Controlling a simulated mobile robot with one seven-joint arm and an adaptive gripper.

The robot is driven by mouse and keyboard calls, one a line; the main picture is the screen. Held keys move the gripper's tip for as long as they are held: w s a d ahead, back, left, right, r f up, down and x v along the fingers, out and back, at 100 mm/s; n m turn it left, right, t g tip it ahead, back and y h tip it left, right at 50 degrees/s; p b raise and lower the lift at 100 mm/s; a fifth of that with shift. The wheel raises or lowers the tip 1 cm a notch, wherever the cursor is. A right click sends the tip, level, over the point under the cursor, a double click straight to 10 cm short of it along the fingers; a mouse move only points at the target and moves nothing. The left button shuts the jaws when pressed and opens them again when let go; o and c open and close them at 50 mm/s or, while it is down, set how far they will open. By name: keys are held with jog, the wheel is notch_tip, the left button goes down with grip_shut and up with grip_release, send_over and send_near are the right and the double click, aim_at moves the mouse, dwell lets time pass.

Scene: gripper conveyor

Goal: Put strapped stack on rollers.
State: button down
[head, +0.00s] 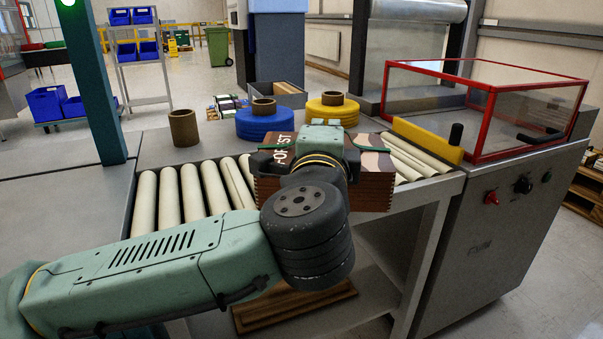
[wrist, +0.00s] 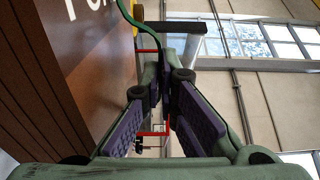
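The strapped stack (head: 374,190) is a brown, finely layered block with a camouflage-patterned top and the white word FOREST. A thin green strap (head: 364,148) crosses its top. In the head view it is at the roller conveyor (head: 170,198), partly hidden by my arm; I cannot tell whether its underside touches the rollers. My gripper (head: 321,135) is over the middle of its top. In the wrist view the stack (wrist: 75,60) fills the left side, and the strap (wrist: 135,22) runs up to my fingertips (wrist: 163,85), which come together around it.
Blue (head: 265,122) and yellow (head: 332,110) rolls and a brown tube (head: 183,128) stand behind the rollers. A red-framed clear guard (head: 487,105) and yellow bar (head: 427,140) are at right. A teal post (head: 95,80) rises at left. Rollers left of the stack are bare.

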aim_at(292, 137)
jog(key=shift+a+r+y, duration=0.25)
jog(key=shift+a+y, duration=0.05)
jog(key=shift+a, duration=0.3)
jog(key=shift+w+a+r+n+p, duration=0.15)
jog(key=shift+a+n+p, duration=0.15)
jog(key=w, duration=0.1)
jog(key=w+a+p, duration=0.1)
jog(key=w, duration=0.1)
jog(key=w+a+p, duration=0.1)
jog(key=shift+w+a, duration=0.1)
jog(key=shift+w, duration=0.25)
jog(key=p, duration=0.2)
jog(key=w+p, duration=0.1)
jog(key=p, duration=0.1)
jog(key=shift+a+r, duration=0.1)
jog(key=shift+a, duration=0.2)
jog(key=p, duration=0.3)
jog(key=shift+w+a, duration=0.15)
jog(key=shift+w, duration=0.25)
jog(key=shift+w+f+p, duration=0.1)
jog(key=shift+f+p, duration=0.1)
jog(key=shift+p, duration=0.95)
jog(key=p, duration=0.2)
jog(key=shift+w+f+p, duration=0.1)
jog(key=shift+f+p, duration=0.1)
jog(key=shift+p, duration=0.2)
